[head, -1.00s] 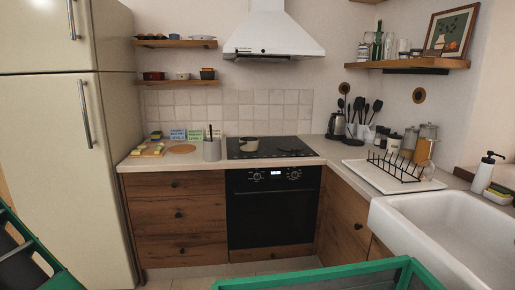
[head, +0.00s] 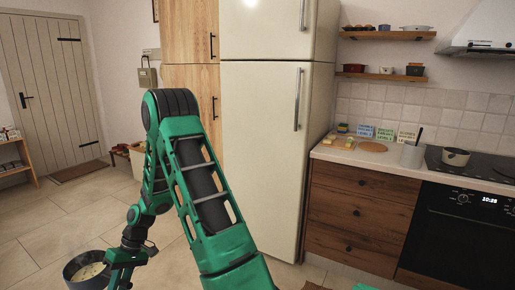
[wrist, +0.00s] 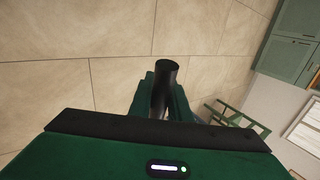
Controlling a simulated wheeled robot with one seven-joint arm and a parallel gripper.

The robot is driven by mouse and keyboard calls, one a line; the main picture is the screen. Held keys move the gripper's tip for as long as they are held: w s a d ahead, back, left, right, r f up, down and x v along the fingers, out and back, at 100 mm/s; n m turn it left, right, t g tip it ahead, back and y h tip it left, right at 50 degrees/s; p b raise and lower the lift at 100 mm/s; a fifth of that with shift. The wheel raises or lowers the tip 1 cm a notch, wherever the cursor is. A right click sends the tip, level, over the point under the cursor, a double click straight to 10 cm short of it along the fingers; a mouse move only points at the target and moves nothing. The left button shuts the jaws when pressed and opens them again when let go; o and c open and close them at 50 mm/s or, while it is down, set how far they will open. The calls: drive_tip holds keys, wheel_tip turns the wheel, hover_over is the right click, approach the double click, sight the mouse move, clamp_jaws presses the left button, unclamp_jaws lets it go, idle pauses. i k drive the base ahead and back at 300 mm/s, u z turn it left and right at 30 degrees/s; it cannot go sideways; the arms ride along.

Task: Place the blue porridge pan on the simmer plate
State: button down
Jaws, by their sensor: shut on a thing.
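A dark pan (head: 85,274) with pale, porridge-like contents hangs at the lower left of the head view, above the floor. Its blue colour is hard to make out. My gripper (head: 112,264) is shut on its handle. The wrist view shows the dark handle (wrist: 165,76) between the fingers of my gripper (wrist: 160,100); the pan's bowl is not visible there. The black hob (head: 484,170) is at the right edge of the head view, partly cut off. I cannot tell which plate on it is the simmer plate.
A small pale pan (head: 455,157) stands on the hob. A grey container (head: 411,155), a round board (head: 373,147) and small cards (head: 386,134) are on the counter to its left. The tall fridge (head: 262,130) stands between. Floor (head: 60,225) at left is open.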

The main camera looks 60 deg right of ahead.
sight(497, 168)
drive_tip(key=u, duration=0.05)
drive_tip(key=i, duration=1.25)
drive_tip(key=z, duration=3.55)
drive_tip(key=i, duration=0.5)
drive_tip(key=z, duration=0.15)
drive_tip(key=k, duration=0.15)
